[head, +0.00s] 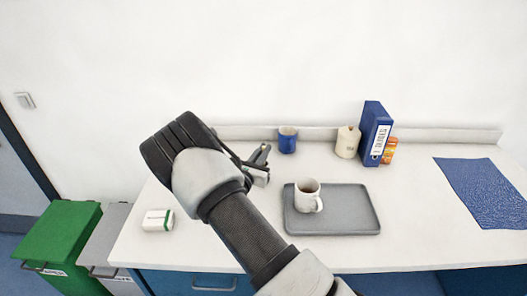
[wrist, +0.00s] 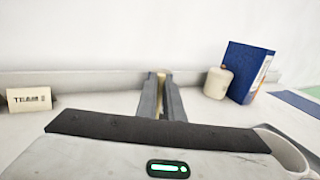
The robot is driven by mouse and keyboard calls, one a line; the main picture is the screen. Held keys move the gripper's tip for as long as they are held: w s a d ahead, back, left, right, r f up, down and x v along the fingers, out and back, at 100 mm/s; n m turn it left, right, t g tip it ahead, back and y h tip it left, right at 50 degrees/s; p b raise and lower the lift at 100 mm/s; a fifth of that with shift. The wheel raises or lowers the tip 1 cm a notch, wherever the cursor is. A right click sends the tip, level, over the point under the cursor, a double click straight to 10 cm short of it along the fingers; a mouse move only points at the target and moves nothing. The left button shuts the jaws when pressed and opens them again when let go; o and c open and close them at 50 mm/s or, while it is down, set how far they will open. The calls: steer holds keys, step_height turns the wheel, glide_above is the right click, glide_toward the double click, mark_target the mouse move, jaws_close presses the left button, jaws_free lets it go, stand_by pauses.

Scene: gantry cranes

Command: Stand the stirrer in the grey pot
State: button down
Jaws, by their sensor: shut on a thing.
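My gripper (head: 260,160) is above the back part of the counter, left of the blue mug in the head view. In the wrist view its two fingers (wrist: 161,88) are shut on a thin, pale wooden-looking strip, which I take to be the stirrer (wrist: 161,82). Only a narrow part of the strip shows between the fingers; the rest is hidden. I cannot make out a grey pot in either view. My arm and gripper cover part of the counter in the head view, and the fingers cover the middle of the wrist view.
A white mug (head: 306,196) sits on a grey tray (head: 350,218). A small sign (wrist: 30,99) stands left. A white-green box (head: 158,220) lies front left.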

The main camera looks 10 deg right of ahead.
steer(key=c, duration=1.9)
jaws_free()
steer(key=b+v, duration=0.1)
steer(key=v, duration=1)
steer(key=s+d+r+m+g, duration=0.6)
steer(key=s+d+m, duration=0.2)
steer(key=s+m, duration=0.1)
steer(key=s+d+r+m+g, duration=0.6)
steer(key=s+d+m+g, duration=0.1)
steer(key=s+d+m, duration=0.1)
steer(key=s+a+r+m+t+y, duration=0.1)
steer(key=s+a+r+m+y, duration=0.3)
steer(key=s+a+m+y, duration=0.1)
steer(key=s+a+r+m+t+y, duration=0.2)
steer(key=s+a+r+m+y, duration=0.2)
steer(key=s+m, duration=0.3)
steer(key=s+a+y, duration=0.1)
steer(key=s, duration=0.1)
steer(key=shift+s+r+t, duration=0.3)
steer(key=shift+s+r, duration=0.1)
